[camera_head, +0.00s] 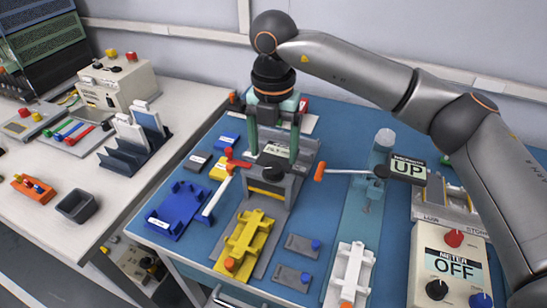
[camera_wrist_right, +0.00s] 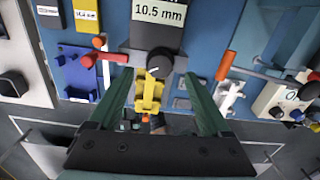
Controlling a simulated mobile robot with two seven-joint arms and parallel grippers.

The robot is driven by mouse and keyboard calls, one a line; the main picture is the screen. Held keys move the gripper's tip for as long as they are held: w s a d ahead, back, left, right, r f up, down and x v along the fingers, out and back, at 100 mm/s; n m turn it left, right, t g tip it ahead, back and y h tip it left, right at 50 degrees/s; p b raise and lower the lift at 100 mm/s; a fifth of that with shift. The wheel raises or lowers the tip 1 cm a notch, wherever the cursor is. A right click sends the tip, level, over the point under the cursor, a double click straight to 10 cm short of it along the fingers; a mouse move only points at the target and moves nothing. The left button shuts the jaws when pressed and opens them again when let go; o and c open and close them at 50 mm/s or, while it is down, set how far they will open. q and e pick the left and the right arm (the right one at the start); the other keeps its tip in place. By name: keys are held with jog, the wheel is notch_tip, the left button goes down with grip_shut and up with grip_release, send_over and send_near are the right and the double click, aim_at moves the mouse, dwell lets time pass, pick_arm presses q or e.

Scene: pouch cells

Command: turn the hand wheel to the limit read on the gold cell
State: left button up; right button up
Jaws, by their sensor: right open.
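The hand wheel is a dark round knob (camera_head: 273,174) with a pale mark, on the front of a grey press-like device (camera_head: 268,190). My right gripper (camera_head: 273,157) points down over it, jaws open. In the right wrist view, its green fingers (camera_wrist_right: 158,76) spread to either side below the knob (camera_wrist_right: 160,63), with visible gaps. A display (camera_wrist_right: 158,12) above the knob reads 10.5 mm. The gold cell (camera_head: 221,168) lies left of the device among a blue and a grey one; its label (camera_wrist_right: 87,15) is too small to read surely. My left gripper is out of view.
A red-handled lever (camera_head: 238,163) is close left of the wheel. An orange-tipped lever (camera_head: 319,172) is to the right. A yellow fixture (camera_head: 241,240), blue tray (camera_head: 178,212) and white fixture (camera_head: 350,272) stand in front. A METER OFF box (camera_head: 451,262) is at right.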

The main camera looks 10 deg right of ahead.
aim_at(273, 167)
notch_tip(273, 167, up, 9)
jog(key=shift+f, duration=0.15)
